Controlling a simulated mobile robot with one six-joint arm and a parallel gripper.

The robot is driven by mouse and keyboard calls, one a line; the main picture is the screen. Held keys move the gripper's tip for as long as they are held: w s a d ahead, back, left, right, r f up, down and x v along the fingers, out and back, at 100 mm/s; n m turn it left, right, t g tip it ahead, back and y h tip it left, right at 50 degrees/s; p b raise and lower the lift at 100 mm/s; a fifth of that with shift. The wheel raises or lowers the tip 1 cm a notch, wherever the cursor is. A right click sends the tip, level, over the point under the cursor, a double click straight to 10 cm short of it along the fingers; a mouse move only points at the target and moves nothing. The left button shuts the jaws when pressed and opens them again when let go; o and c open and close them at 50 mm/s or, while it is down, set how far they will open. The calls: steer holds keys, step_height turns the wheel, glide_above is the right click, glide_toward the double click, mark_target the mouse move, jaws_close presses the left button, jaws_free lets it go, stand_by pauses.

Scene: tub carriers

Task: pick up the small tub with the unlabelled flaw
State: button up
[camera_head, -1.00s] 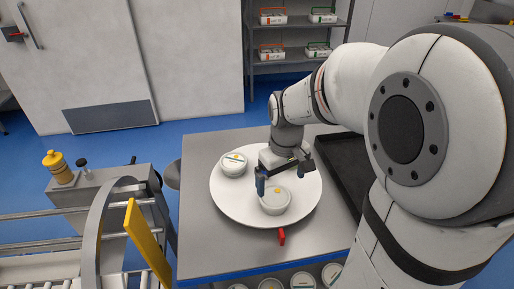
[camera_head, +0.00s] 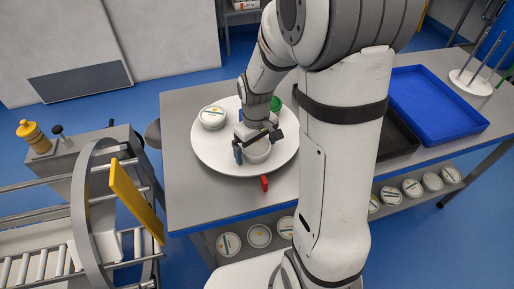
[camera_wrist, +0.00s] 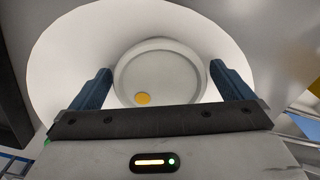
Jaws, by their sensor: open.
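A white tub (camera_head: 257,152) stands on the round white turntable (camera_head: 215,160) on the grey table. In the wrist view the same tub (camera_wrist: 165,65) shows a plain pale lid with a yellow-orange dot and no label stripe. My gripper (camera_head: 257,143) is right over this tub, pointing down. In the wrist view its blue fingers (camera_wrist: 160,88) are apart, one on each side of the tub; I cannot tell whether they touch it. A second tub (camera_head: 212,118) with a striped label stands at the turntable's left. A green thing (camera_head: 276,103) shows behind my gripper, partly hidden.
A red tab (camera_head: 264,183) sticks out at the turntable's front edge. A black tray (camera_head: 398,137) and a blue tray (camera_head: 437,104) lie to the right. Several tubs stand on the lower shelf (camera_head: 405,199). A roller conveyor with a yellow flap (camera_head: 136,200) is at left.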

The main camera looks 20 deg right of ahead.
steer(key=shift+c, duration=0.4)
steer(key=c, duration=1)
steer(key=shift+r, duration=0.1)
